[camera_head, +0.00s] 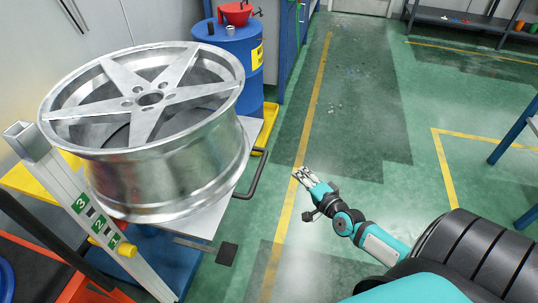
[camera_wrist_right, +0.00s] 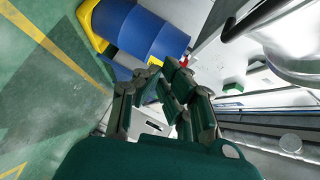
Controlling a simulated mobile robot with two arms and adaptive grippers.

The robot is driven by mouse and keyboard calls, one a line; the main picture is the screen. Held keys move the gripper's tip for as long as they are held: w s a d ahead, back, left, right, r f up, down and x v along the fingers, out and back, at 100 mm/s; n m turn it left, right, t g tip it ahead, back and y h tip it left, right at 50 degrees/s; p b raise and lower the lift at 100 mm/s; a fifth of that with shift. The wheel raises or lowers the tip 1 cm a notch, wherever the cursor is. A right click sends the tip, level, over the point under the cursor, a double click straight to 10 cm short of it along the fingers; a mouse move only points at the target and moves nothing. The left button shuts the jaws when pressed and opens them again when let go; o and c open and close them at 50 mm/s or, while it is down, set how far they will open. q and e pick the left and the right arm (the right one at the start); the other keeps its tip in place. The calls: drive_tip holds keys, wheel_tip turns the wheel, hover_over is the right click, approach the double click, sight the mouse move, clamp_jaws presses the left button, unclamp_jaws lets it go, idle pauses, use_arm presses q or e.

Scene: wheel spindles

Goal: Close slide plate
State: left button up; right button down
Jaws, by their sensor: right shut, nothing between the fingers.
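The slide plate (camera_head: 210,218) is a light grey flat plate under a large silver wheel rim (camera_head: 170,165). It sticks out toward the right, with a black bar handle (camera_head: 252,180) on its right edge. My right gripper (camera_head: 300,173) is shut and empty, over the floor to the right of the handle and apart from it. In the right wrist view my right gripper's fingers (camera_wrist_right: 163,72) come together, and the black handle (camera_wrist_right: 240,22) shows at the upper right near the rim. The rim hides much of the plate. My left gripper is not in view.
A blue drum (camera_head: 235,55) with a red funnel (camera_head: 235,14) stands behind the wheel. A grey post (camera_head: 95,215) with green number labels is at the left front. A blue bench leg (camera_head: 515,130) is at the right. The green floor (camera_head: 370,110) between is open.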

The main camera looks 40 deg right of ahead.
wheel_tip(320, 180, up, 5)
drive_tip(key=w+m+t+b, duration=0.2)
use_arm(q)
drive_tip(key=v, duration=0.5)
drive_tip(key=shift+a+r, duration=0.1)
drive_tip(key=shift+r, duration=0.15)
use_arm(e)
drive_tip(key=w+a, duration=0.2)
drive_tip(key=w, duration=1.1)
drive_tip(key=shift+r, duration=0.3)
